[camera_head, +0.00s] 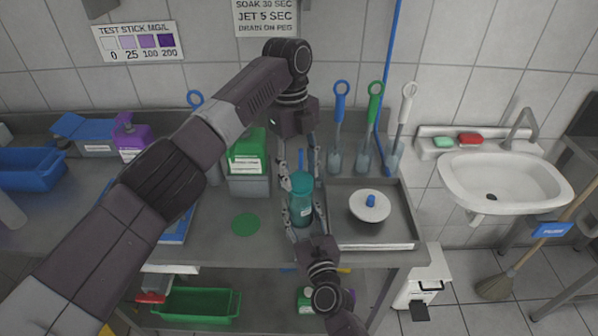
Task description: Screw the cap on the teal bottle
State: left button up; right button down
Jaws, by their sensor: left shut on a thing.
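The teal bottle (302,208) stands upright on the metal counter, left of the steel tray. Its rounded teal top, apparently the cap (301,182), sits at the mouth; whether it is seated on the thread cannot be told. My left gripper (300,176) points down from above, shut on the cap with a finger on each side. A slim blue piece shows between its fingers, and I cannot tell what it belongs to. My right gripper (303,213) comes from the front edge, its fingers on both sides of the bottle's body. Whether they press on it is unclear.
Several brushes stand behind the tray. A sink (505,178) is at right.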

pick_arm(q)
jog(key=m, duration=0.4)
jog(key=shift+d+r+m+y, duration=0.1)
jog(key=shift+d+m+y, duration=0.05)
jog(key=shift+m+y, duration=0.15)
jog(key=m, duration=0.4)
jog(key=shift+m+y, duration=0.3)
jog(key=o, duration=0.7)
jog(key=shift+r, duration=2.2)
jog(key=shift+w, duration=0.1)
jog(key=shift+c, duration=0.4)
